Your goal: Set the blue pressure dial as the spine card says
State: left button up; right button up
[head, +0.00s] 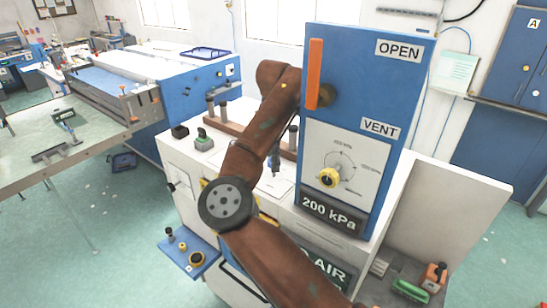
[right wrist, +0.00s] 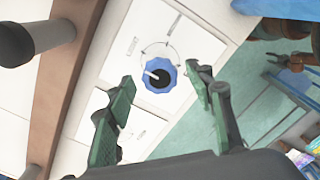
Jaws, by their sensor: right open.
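The blue pressure dial (right wrist: 160,75) sits on a white panel in the right wrist view, with a scale arc and small unreadable labels around it. Its white pointer is turned toward the picture's left. My right gripper (right wrist: 160,84) is open, with its green-padded fingers on either side of the dial in the picture; I cannot tell how far above the dial they are. In the head view the blue dial is not visible. A dark plate reading "200 kPa" (head: 331,212) is on the blue upright panel. My left gripper is not in view.
A brown bar (right wrist: 62,85) with a dark post (right wrist: 38,38) lies left of the dial.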

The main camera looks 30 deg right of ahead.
jog(key=shift+r, duration=3.75)
